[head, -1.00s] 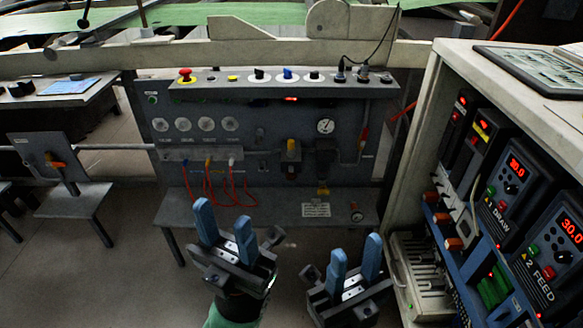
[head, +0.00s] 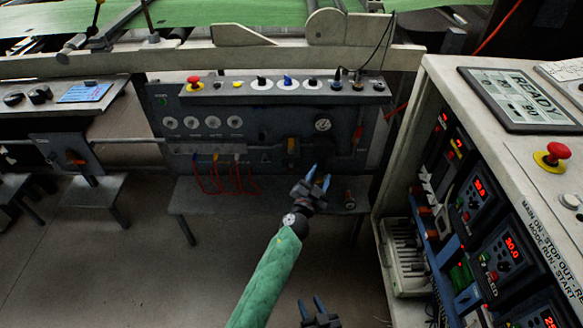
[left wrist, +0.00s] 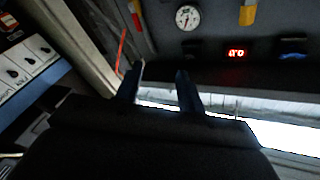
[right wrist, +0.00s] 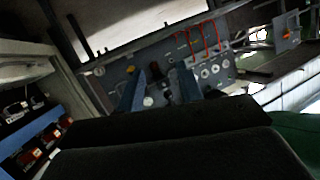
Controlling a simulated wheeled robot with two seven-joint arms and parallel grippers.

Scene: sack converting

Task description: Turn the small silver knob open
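I cannot single out the small silver knob for certain. Candidates on the grey control panel (head: 270,112) are small fittings on the manifold (head: 205,148) with red hoses, and a small round fitting (head: 349,197) on the shelf below. My left gripper (head: 319,177) is open and empty, in front of the panel's lower right, near that fitting. In the left wrist view its fingers (left wrist: 160,85) stand apart below the panel with a round gauge (left wrist: 188,17). My right gripper (head: 310,302) is open and empty, low at the bottom edge; its fingers (right wrist: 160,90) are apart.
A row of knobs with a red mushroom button (head: 194,83) tops the panel. The grey shelf (head: 215,205) juts out below it. At the right stands a cabinet (head: 440,85) with lit controllers (head: 509,248). The floor (head: 120,270) at left is clear.

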